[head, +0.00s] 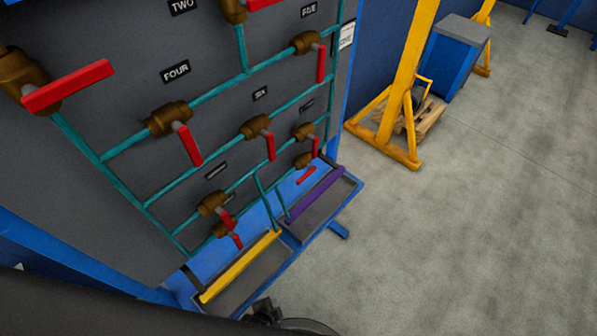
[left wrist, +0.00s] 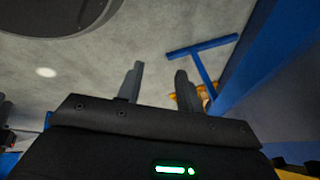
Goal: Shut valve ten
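A dark grey panel (head: 105,130) carries teal pipes with several brass valves that have red lever handles. Low valves sit at the lower left (head: 213,203), below that (head: 225,229), and at the lower right (head: 303,160). The lowest right red handle (head: 306,176) slants differently from the hanging handles near it. My left gripper (left wrist: 159,88) is open and empty, its fingers apart over the floor. My right gripper is not identifiable in either view.
A blue-framed tray below the panel holds a yellow bar (head: 240,266) and a purple bar (head: 315,194). A yellow frame (head: 405,100) stands beyond the panel's right side near a blue cabinet (head: 455,60). The concrete floor (head: 470,230) on the right is clear.

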